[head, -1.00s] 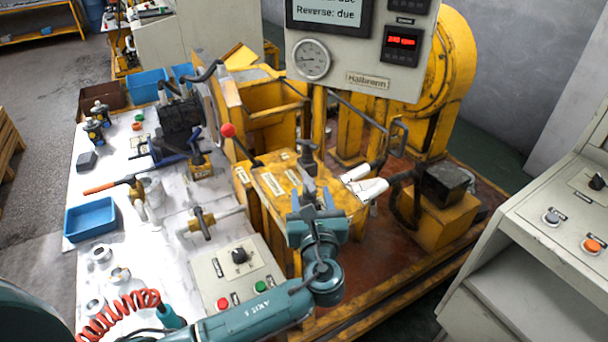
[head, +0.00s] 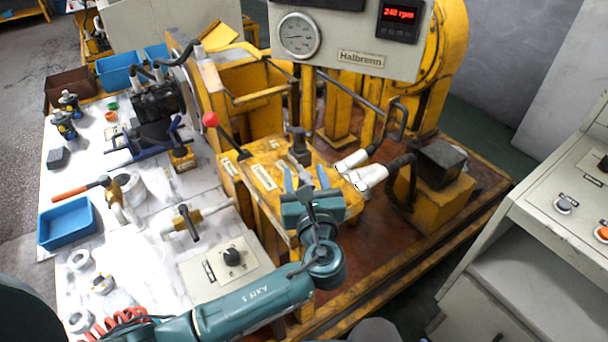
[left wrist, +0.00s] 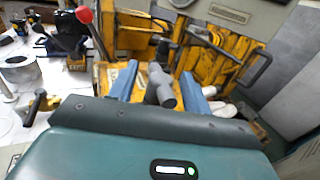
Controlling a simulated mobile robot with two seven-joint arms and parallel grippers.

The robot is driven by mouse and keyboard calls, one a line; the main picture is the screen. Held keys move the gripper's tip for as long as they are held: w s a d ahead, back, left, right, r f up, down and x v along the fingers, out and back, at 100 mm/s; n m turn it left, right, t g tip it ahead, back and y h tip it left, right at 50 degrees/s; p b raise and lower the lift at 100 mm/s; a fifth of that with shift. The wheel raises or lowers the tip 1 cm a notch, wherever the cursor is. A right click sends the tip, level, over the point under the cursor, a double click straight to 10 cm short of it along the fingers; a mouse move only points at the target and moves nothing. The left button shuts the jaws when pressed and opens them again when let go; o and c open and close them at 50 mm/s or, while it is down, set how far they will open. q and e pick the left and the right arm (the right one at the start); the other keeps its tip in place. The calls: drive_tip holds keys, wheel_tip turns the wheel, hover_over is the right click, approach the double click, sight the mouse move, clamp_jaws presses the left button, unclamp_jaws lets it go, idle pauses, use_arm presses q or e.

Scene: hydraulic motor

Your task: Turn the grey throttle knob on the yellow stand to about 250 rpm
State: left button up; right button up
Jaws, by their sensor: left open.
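The grey throttle knob (head: 300,148) stands upright on the top plate of the yellow stand (head: 262,205). My left gripper (head: 305,178) is open and sits on the near side of the knob, with its blue fingers pointing at it. In the left wrist view the grey knob (left wrist: 160,88) shows between the two spread fingers (left wrist: 158,84); I cannot tell whether either touches it. The red digital display (head: 398,13) reads 240 rpm. My right gripper is not in view.
A red-tipped lever (head: 210,120) rises left of the knob. White-gripped handles (head: 360,170) stick out close on the right. A grey panel with a dial gauge (head: 298,36) hangs behind. A white bench (head: 140,245) with a blue tray (head: 66,224) lies at left.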

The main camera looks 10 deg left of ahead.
use_arm(q)
drive_tip(key=c, duration=1)
drive_tip(key=shift+c, duration=0.2)
drive_tip(key=shift+y+p, duration=0.3)
drive_tip(key=shift+p, duration=0.1)
drive_tip(key=shift+r+n, duration=0.15)
drive_tip(key=shift+n, duration=0.15)
drive_tip(key=o, duration=1)
drive_tip(key=shift+o, duration=0.2)
drive_tip(key=shift+f, duration=0.2)
